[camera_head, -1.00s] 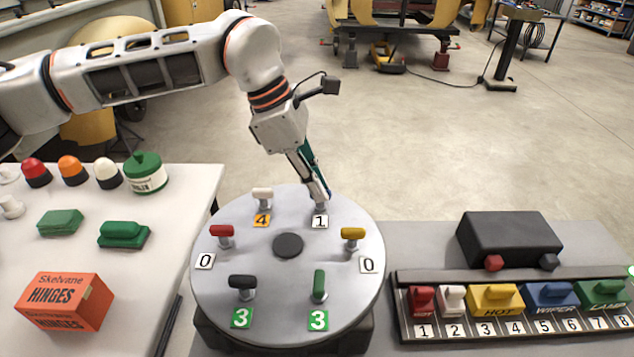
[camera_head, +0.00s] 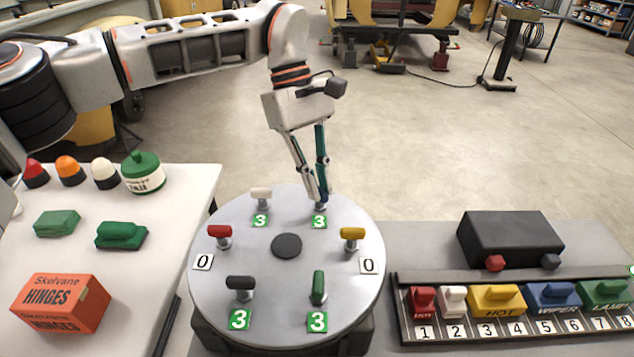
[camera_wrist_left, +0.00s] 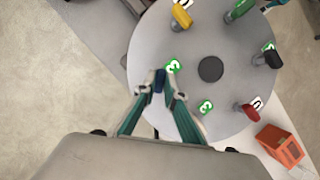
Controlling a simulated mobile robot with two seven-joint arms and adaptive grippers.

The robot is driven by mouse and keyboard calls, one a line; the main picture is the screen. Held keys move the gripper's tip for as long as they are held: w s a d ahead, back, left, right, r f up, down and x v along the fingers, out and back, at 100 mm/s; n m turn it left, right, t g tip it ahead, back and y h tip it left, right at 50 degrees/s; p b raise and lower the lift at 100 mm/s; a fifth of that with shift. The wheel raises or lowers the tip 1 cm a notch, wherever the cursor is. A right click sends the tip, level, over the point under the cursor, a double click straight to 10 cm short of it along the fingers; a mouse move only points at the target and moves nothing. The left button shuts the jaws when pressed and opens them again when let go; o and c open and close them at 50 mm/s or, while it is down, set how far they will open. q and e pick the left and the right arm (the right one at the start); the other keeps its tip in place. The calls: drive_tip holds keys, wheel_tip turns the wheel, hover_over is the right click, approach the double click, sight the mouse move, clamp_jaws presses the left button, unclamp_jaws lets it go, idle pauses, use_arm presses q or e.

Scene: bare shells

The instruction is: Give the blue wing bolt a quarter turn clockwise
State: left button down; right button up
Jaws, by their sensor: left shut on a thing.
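The blue wing bolt (camera_wrist_left: 159,80) stands near the far edge of the round grey plate (camera_head: 270,290). My left gripper (camera_head: 318,194) reaches down over it and is shut on its wing, one finger on each side. In the head view the fingers hide most of the bolt. The tag (camera_head: 319,222) beside this bolt is green and reads 3.
White (camera_head: 261,195), red (camera_head: 219,233), yellow (camera_head: 352,234), black (camera_head: 240,283) and green (camera_head: 319,286) wing bolts ring the plate. A bench with an orange hinge box (camera_head: 61,304) is left; a switch panel (camera_head: 497,275) is right.

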use_arm(q)
drive_tip(key=m, duration=0.1)
drive_tip(key=m+y+b, duration=0.1)
drive_tip(key=shift+w+d+f+m+g, duration=0.1)
drive_tip(key=shift+f+m+g, duration=0.1)
drive_tip(key=shift+m+g, duration=0.15)
drive_tip(key=shift+m+y+b, duration=0.3)
drive_tip(key=shift+m+b, duration=0.3)
drive_tip(key=shift+m, duration=0.65)
drive_tip(key=shift+r+m+y+b, duration=0.2)
drive_tip(key=shift+m+y+b, duration=0.3)
drive_tip(key=shift+m+b, duration=0.4)
use_arm(e)
drive_tip(key=shift+w+f, duration=0.45)
drive_tip(key=shift+w, duration=0.1)
use_arm(q)
drive_tip(key=shift+m, duration=0.3)
use_arm(e)
drive_tip(key=shift+a, duration=0.2)
use_arm(q)
drive_tip(key=c, duration=2.1)
unclamp_jaws()
